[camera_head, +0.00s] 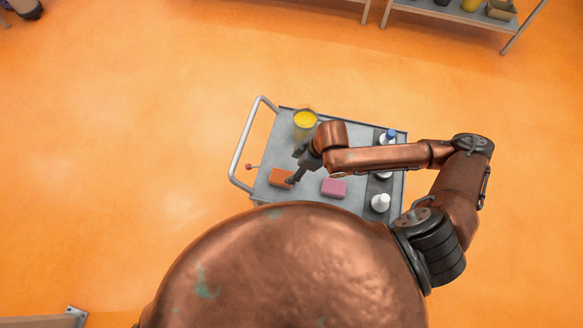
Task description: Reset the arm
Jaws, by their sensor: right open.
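My right arm (380,158) comes in from the right and reaches over a grey cart. My right gripper (294,177) is open above the cart's left part, close to an orange block (279,178). I cannot tell whether it touches the block. My left gripper is not in view.
The grey cart (312,199) has a rail handle (240,150) on its left. It carries a yellow-topped container (305,121), a pink block (333,188), a white bottle (380,203) and a blue-capped bottle (390,136). Shelves (450,12) stand at the back. The orange floor (120,150) is clear around.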

